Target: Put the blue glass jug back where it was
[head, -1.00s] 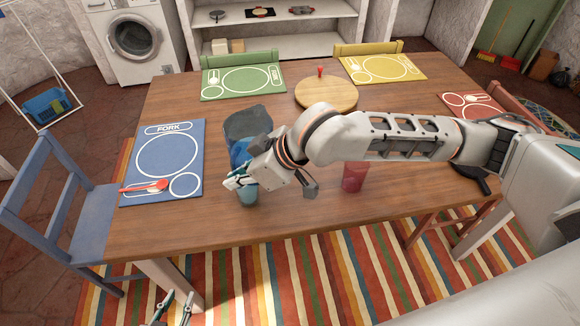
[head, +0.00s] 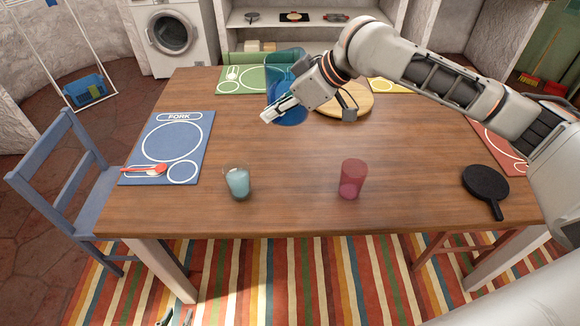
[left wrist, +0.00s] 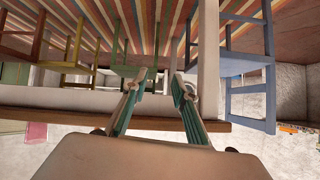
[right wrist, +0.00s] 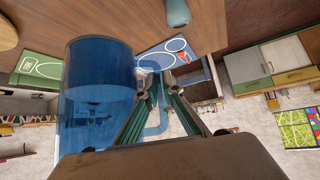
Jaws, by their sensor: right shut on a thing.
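The blue glass jug (head: 285,64) is in the air above the far middle of the wooden table, in front of the green placemat in the head view. My right gripper (head: 270,112) is shut on it. In the right wrist view the jug (right wrist: 95,90) fills the left side, and its handle is at the fingers of my right gripper (right wrist: 156,84). My left gripper (left wrist: 159,78) is open and empty; the left wrist view shows it below table height, facing chairs and the striped rug. Only its tips show at the bottom of the head view.
A glass with pale blue contents (head: 238,183) and a red tumbler (head: 352,180) stand near the table's front. A black pan (head: 487,184) lies at the right. A round wooden board (head: 352,104) is near the jug. The table's middle (head: 280,155) is clear.

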